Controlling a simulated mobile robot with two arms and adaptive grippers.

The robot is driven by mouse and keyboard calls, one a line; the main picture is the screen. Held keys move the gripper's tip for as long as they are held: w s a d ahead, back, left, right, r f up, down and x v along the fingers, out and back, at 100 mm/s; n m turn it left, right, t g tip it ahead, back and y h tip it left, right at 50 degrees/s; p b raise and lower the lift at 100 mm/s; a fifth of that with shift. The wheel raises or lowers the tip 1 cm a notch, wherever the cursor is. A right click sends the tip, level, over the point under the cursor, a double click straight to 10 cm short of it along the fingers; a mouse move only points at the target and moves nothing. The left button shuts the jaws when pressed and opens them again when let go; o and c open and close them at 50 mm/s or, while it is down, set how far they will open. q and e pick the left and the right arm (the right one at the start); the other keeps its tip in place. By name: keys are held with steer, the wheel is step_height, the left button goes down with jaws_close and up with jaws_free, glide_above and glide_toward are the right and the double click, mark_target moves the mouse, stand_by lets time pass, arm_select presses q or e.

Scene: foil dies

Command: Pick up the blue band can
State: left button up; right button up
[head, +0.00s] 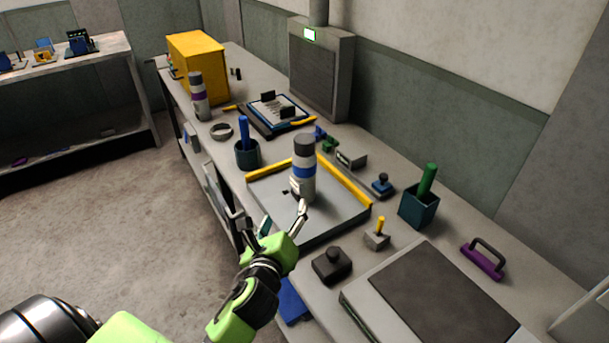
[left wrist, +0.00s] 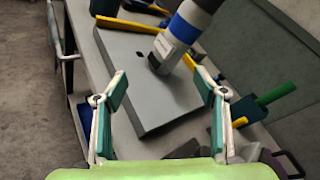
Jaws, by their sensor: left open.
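The blue band can (head: 303,172) is a grey-white cylinder with a blue band and a dark cap. It stands upright on a grey plate (head: 268,207) with yellow edging. My left gripper (head: 284,215) is open in front of the can, on its near side, with nothing between the fingers. In the left wrist view, the can (left wrist: 181,35) shows beyond the open fingers (left wrist: 162,92), to the right of the middle, its base on the plate. The can and the fingers look apart there. My right gripper is not in view.
A similar can with a purple band (head: 199,97) stands farther back. A dark knobbed block (head: 332,265) sits near the bench's front edge.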

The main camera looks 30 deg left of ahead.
mark_target(302, 161)
arm_select(q)
steer(key=w+d+r+m+t, duration=0.1)
steer(key=w+r+m+t, duration=0.2)
steer(key=r+m, duration=0.35)
steer(key=shift+m+h, duration=0.3)
steer(key=shift+m, duration=0.35)
steer(key=p+x, duration=0.1)
steer(key=x, duration=0.7)
steer(key=shift+w+a+f+p, duration=0.1)
steer(key=shift+w+p, duration=0.1)
steer(key=shift+p, duration=0.1)
steer(key=shift+w+a, duration=0.2)
steer(key=shift+w, duration=0.25)
steer(key=p+x, duration=0.1)
steer(key=x, duration=0.2)
steer(key=shift+w+a, duration=0.35)
steer(key=shift+w, duration=0.3)
jaws_close()
